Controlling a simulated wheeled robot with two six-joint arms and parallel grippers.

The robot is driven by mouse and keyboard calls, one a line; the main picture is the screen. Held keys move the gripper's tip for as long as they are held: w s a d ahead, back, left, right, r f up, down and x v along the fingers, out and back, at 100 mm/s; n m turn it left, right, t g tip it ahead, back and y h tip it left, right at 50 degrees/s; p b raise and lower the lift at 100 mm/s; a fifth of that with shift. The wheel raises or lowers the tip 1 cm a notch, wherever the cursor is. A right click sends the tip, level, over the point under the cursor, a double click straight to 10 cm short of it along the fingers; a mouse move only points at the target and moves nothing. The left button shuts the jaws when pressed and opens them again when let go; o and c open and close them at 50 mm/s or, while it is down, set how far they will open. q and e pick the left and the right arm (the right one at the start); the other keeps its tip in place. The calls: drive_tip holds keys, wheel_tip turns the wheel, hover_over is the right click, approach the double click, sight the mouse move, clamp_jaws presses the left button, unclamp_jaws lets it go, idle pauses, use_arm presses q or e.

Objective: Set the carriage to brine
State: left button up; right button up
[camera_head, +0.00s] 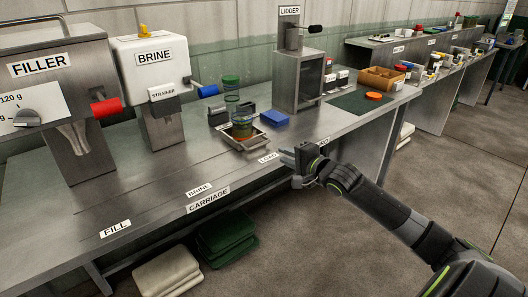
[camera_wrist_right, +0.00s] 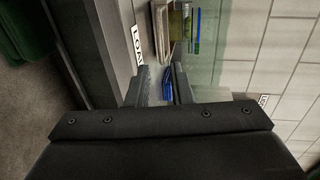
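The carriage (camera_head: 257,140) is a small metal tray on the bench beside the LOAD label (camera_head: 268,157). A glass jar with orange contents (camera_head: 242,127) stands on it. The BRINE position label (camera_head: 199,190) is on the bench front, left of LOAD, with FILL (camera_head: 115,228) further left. The white brine unit (camera_head: 165,62) stands at the back. My right gripper (camera_head: 288,157) is at the bench's front edge, just right of the LOAD label and apart from the carriage. In the wrist view its fingers (camera_wrist_right: 155,90) are apart, with nothing clearly held. My left gripper is out of view.
The filler (camera_head: 45,85) stands at the far left. The lidder (camera_head: 297,80) and a wooden box (camera_head: 380,79) stand further right. The bench front left of the carriage is clear.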

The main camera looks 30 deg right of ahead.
sight(264, 155)
drive_tip(key=b+x, duration=0.1)
drive_tip(key=x, duration=0.9)
drive_tip(key=shift+w+a+f+b, duration=0.1)
drive_tip(key=shift+w+b, duration=0.2)
drive_tip(key=shift+c, duration=0.3)
clamp_jaws()
